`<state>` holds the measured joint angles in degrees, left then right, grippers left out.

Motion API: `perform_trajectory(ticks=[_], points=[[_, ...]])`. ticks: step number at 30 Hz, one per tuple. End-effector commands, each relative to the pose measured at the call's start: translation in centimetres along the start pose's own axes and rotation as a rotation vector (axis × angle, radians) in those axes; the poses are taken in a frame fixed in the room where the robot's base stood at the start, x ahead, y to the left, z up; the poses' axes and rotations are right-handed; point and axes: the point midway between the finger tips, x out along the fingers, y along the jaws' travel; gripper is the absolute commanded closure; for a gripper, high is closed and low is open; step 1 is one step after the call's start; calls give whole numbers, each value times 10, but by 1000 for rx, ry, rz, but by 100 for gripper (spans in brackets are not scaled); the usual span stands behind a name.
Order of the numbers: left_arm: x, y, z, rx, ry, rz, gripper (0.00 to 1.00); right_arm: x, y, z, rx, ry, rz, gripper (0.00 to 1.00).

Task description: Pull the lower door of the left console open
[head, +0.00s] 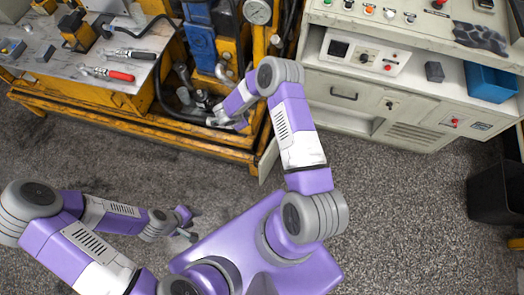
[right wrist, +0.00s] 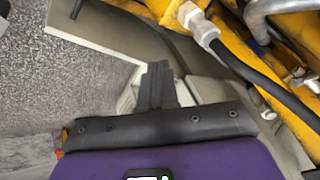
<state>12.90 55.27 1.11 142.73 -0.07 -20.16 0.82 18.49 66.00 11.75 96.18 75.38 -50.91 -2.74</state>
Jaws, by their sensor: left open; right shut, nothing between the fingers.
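The pale console (head: 420,110) stands at the upper right in the head view. In the right wrist view a cream panel (right wrist: 95,32) with a dark handle runs past my right gripper (right wrist: 157,72). Its fingers are shut and empty, close to the panel; contact is unclear. My left gripper (head: 188,231) is open and empty over the floor at lower left.
A yellow-framed hydraulic rig (head: 150,103) stands left of the console, with hoses and fittings close to my right gripper. Tools lie on its metal top. A blue bin (head: 490,83) sits on the console, and a black bin (head: 495,192) stands right. The floor before the console is clear.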

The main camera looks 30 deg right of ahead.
Motion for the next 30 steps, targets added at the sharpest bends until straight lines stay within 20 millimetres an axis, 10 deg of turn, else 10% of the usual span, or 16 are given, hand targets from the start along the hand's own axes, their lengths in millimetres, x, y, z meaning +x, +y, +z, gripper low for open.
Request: perform_trajectory(ticks=[4,12,20,30], points=[[45,-16,-2,0,1,0,57,49,12,-1,353,101,218,100],[80,-30,-4,1,1,0,57,67,31,21,727,121,558,100],[87,-32,-4,1,1,0,57,73,40,30,795,109,641,100],[108,-40,-5,1,1,0,57,130,80,40,792,110,639,100]])
